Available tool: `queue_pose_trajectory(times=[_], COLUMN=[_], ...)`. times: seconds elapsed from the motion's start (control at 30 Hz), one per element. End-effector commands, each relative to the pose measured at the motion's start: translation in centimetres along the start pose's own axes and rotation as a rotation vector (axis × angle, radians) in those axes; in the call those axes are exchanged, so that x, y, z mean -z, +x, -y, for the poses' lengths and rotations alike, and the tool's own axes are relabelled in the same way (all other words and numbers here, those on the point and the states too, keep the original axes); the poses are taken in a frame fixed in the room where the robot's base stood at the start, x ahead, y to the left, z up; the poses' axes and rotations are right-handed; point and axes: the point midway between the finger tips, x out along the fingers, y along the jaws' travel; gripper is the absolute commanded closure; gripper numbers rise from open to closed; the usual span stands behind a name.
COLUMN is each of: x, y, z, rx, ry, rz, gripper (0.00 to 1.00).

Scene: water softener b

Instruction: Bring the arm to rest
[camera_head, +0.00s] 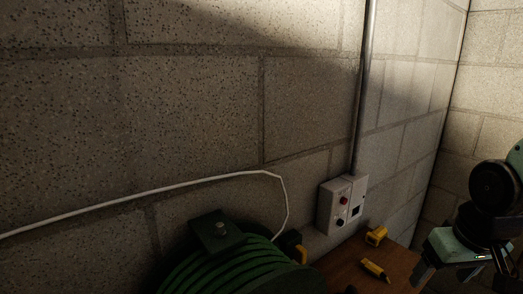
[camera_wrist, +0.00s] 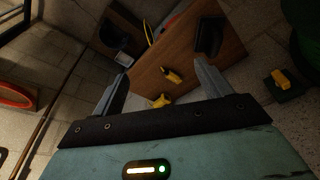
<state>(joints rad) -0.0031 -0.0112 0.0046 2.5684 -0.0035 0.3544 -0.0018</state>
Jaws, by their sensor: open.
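My gripper (camera_head: 446,274) is at the right edge of the head view, to the right of a wooden surface. In the wrist view my gripper (camera_wrist: 160,68) has its two fingers spread wide apart, with nothing held between them. The wooden top (camera_wrist: 186,50) lies beyond the fingers, with small yellow objects on it. My arm is only partly in the head view, cut off by the right edge.
A green ribbed object (camera_head: 225,265) stands at the bottom. A yellow tool (camera_head: 375,269) and a yellow item (camera_head: 376,235) lie on the wooden top.

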Motion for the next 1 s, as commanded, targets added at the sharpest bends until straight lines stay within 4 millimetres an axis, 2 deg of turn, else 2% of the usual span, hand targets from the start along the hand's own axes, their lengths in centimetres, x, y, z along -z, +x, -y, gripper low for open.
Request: queue_pose_trajectory(times=[0.03, 0.27, 0.5, 0.6, 0.7, 1.0], x=[-0.2, -3.1, -8.8, -10.9, -11.8, -11.9], y=[-0.2, -1.6, -3.8, -4.5, -4.9, -4.9], z=[2.1, 9.3, 16.1, 17.7, 18.2, 18.3], rx=[0.019, 0.078, 0.121, 0.127, 0.129, 0.129], ry=[-0.056, -0.267, -0.536, -0.618, -0.652, -0.653], rz=[0.012, 0.078, 0.163, 0.189, 0.202, 0.204], gripper=[0.23, 0.23, 0.23, 0.23, 0.23, 0.23])
